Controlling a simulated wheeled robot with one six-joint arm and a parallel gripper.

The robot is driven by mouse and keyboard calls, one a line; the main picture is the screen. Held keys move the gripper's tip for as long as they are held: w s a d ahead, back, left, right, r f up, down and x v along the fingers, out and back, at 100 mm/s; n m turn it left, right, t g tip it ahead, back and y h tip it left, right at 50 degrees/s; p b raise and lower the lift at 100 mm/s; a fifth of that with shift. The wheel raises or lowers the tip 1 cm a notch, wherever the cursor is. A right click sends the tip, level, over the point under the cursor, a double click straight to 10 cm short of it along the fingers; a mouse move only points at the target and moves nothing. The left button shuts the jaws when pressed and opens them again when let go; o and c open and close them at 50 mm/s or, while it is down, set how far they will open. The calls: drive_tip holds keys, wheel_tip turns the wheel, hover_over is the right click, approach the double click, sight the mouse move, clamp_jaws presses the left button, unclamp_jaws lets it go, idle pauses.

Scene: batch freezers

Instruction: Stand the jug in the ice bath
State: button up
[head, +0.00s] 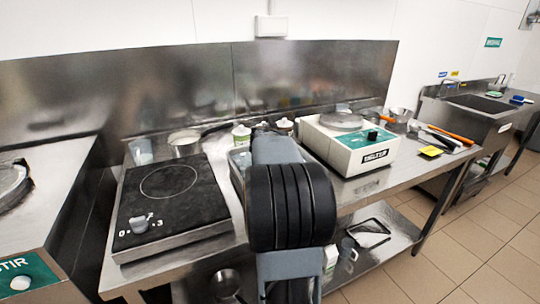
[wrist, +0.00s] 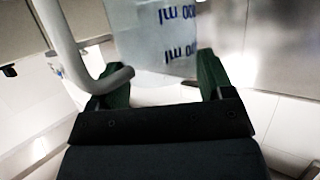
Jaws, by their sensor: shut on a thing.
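My gripper (wrist: 163,82) has its two green fingers on either side of a translucent jug (wrist: 160,35) with blue volume markings. It is shut on the jug. A pale bent bar (wrist: 72,45) runs beside the jug at the left, perhaps its handle. In the head view my own arm hides the gripper and the held jug. A grey tub (head: 238,158), which may be the ice bath, shows partly behind my arm, right of the hotplate. Its contents are mostly hidden.
A white scale-like machine (head: 350,145) stands to the right. Utensils and a sink (head: 478,104) lie beyond it.

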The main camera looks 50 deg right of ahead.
drive_tip(key=shift+w+a+f, duration=0.1)
drive_tip(key=shift+w+f, duration=0.2)
drive_tip(key=shift+f, duration=0.05)
drive_tip(key=f+b, duration=0.2)
drive_tip(key=f, duration=0.1)
drive_tip(key=shift+w+f, duration=0.1)
drive_tip(key=shift+w, duration=0.3)
drive_tip(key=shift+f, duration=0.4)
drive_tip(key=o, duration=1.3)
drive_tip(key=shift+f, duration=0.1)
drive_tip(key=shift+r, duration=0.25)
drive_tip(key=v, duration=1.2)
drive_tip(key=shift+a+f, duration=0.1)
drive_tip(key=shift+f, duration=0.1)
